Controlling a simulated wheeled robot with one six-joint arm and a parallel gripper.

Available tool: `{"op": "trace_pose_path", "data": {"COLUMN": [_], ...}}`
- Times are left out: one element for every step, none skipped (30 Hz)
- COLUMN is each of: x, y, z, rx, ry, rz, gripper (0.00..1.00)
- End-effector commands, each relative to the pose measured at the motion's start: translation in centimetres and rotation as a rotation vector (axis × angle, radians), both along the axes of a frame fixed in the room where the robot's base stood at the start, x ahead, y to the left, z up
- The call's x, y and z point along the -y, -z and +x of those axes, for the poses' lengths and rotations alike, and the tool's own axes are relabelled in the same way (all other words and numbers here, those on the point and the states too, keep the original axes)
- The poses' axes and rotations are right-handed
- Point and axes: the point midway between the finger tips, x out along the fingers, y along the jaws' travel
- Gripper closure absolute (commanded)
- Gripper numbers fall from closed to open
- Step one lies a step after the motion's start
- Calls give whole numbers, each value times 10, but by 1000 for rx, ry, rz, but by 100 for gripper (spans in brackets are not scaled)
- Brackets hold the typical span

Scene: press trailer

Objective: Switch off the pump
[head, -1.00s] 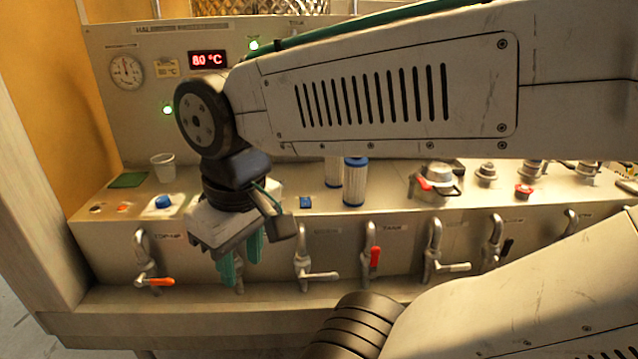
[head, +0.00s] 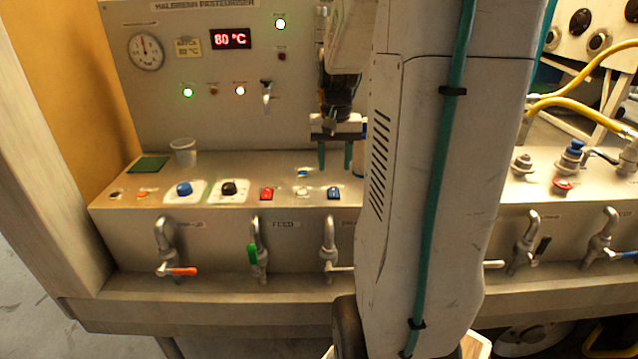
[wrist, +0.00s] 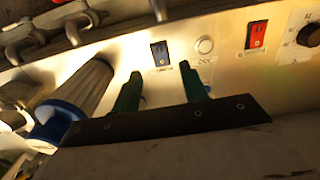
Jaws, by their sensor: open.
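Several controls sit on the sloped counter panel: a blue knob (head: 184,188), a black knob (head: 229,188), a red rocker switch (head: 266,194), a pale round button (head: 303,191) and a dark blue rocker switch (head: 333,193). Their labels are too small to read, so I cannot tell which belongs to the pump. My gripper (head: 335,158) is open and empty, its green fingers pointing down above and behind the dark blue switch. In the wrist view, the fingers (wrist: 162,88) stand apart, with the dark blue switch (wrist: 160,55), pale button (wrist: 205,45) and red switch (wrist: 256,36) beyond them.
A blue-ended filter cartridge (wrist: 78,100) stands close beside the fingers. A white cup (head: 183,152) stands at the left. Taps with levers (head: 258,255) line the front. The back panel has a gauge (head: 145,52), an 80 °C display (head: 230,39) and lit lamps (head: 188,92).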

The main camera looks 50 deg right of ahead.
Motion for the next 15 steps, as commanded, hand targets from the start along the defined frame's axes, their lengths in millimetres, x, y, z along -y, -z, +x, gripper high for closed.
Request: {"op": "trace_pose_path", "data": {"x": [2,2,2,1,1,1,1,1,1,1,1,1,1,1,1], "y": [5,9,14,19,24,31,36,41,47,52,56,61,64,67,71], "z": [-1,-1,-1,-1,-1,-1,-1,-1,-1,-1,-1,-1,-1,-1,-1], "rx": [-2,-3,-3,-3,-5,-3,-5,-5,-5,-5,-3,-3,-3,-3,-3], "ry": [6,6,6,5,5,5,4,4,4,4,4,4,4,3,3], "rz": [2,3,4,4,4,4,4,4,4,4,4,4,3,3,3], "gripper": [56,56,56,56,56,56,56,56,56,56,56,56,56,56,56]}}
